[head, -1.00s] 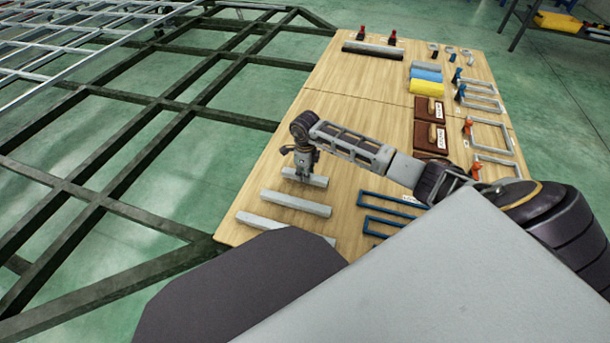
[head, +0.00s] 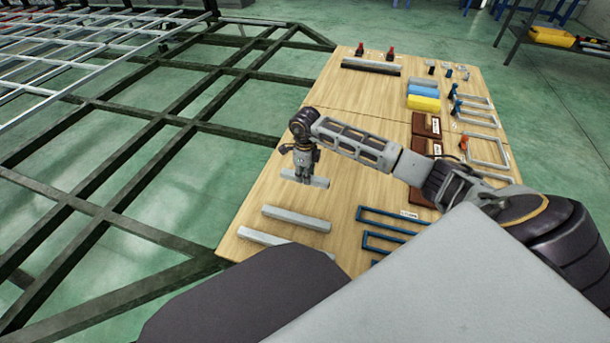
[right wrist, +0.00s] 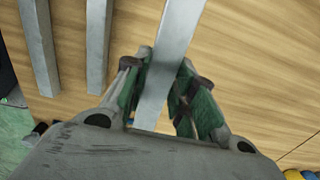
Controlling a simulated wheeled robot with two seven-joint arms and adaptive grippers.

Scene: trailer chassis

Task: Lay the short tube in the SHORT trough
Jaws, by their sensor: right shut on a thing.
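My right gripper (head: 303,178) is shut on a short grey square tube (head: 318,182) and holds it over the wooden table. In the right wrist view the tube (right wrist: 176,35) runs between the two fingers (right wrist: 168,92). Two longer grey tubes lie on the table nearer to me, the middle one (head: 296,218) and the front one (head: 262,236). The blue-framed troughs, one of them the upper trough (head: 395,222), lie to the right of the tubes; my own body hides part of them. The label by the upper trough is too small to read. My left gripper is not in view.
The wooden table (head: 290,130) has clear room in its middle. Brown boxes (head: 425,123), yellow (head: 423,103) and blue blocks, and grey frames (head: 488,149) with clamps stand along its right side. A dark steel chassis (head: 150,118) lies to the left.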

